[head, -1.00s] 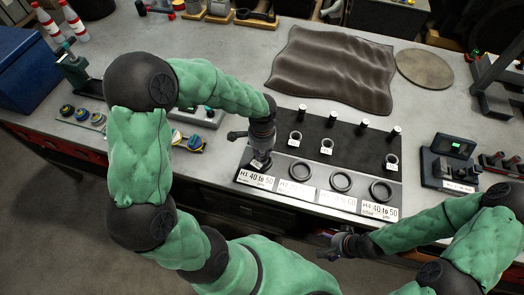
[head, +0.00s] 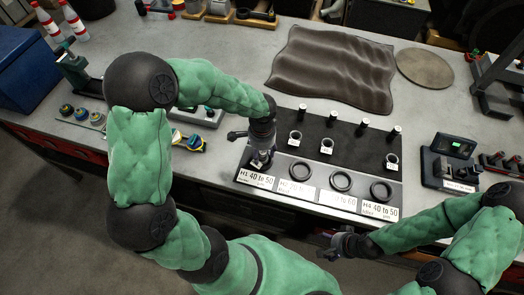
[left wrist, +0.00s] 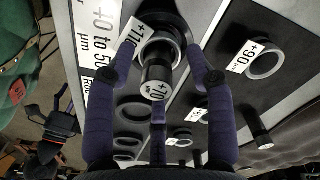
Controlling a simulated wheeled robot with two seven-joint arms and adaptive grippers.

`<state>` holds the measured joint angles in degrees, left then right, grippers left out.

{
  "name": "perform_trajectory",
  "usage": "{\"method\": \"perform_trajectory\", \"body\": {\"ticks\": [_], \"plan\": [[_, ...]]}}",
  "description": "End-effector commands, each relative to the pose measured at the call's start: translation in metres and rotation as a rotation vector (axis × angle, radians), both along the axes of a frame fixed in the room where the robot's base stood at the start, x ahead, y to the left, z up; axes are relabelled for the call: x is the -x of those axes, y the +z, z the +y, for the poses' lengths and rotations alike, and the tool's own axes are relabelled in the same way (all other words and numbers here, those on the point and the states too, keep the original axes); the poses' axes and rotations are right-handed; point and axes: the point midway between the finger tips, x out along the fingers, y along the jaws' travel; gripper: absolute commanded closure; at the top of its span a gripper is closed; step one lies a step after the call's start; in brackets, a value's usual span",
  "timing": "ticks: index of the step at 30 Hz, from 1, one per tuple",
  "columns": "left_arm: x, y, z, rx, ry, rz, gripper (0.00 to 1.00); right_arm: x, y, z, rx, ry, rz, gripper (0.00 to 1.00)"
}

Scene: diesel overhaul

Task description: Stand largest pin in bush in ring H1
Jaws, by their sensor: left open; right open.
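My left gripper (head: 260,156) is open over ring H1 at the left end of the black board. In the left wrist view its fingers are spread around a black pin (left wrist: 156,72) with a white "+70" tag on its end. The pin stands in a grey bush (left wrist: 151,43) tagged "+110", inside the dark ring H1 (left wrist: 181,22). I cannot tell how deep it sits. The fingers look clear of the pin. My right gripper (head: 340,246) is open and empty, in front of the bench edge.
Rings H2 (head: 300,171), H3 (head: 340,181) and H4 (head: 381,190) are empty. Behind them stand loose bushes (head: 327,146) and a row of several black pins (head: 332,118). A gauge block (head: 453,160) is to the right. A rumpled brown mat (head: 335,68) lies behind.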

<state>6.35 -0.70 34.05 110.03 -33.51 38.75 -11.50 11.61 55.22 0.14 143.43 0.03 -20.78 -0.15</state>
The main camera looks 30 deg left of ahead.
Motion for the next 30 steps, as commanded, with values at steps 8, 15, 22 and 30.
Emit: {"method": "perform_trajectory", "body": {"ticks": [8, 15, 22, 30], "plan": [[-0.001, 0.015, 0.0, -0.001, 0.001, -0.003, 0.46, 0.0, 0.0, 0.0, 0.0, 0.0, 0.0, 0.26], [-0.001, 0.061, 0.0, -0.001, -0.001, -0.006, 0.46, 0.0, 0.0, 0.0, 0.0, 0.0, 0.0, 0.26], [0.0, 0.1, -0.001, 0.001, -0.001, -0.003, 0.46, 0.0, 0.0, 0.0, 0.0, 0.0, 0.0, 0.26], [0.001, 0.119, -0.001, 0.0, 0.0, 0.0, 0.46, 0.0, 0.0, 0.0, 0.0, 0.0, 0.0, 0.26]]}}
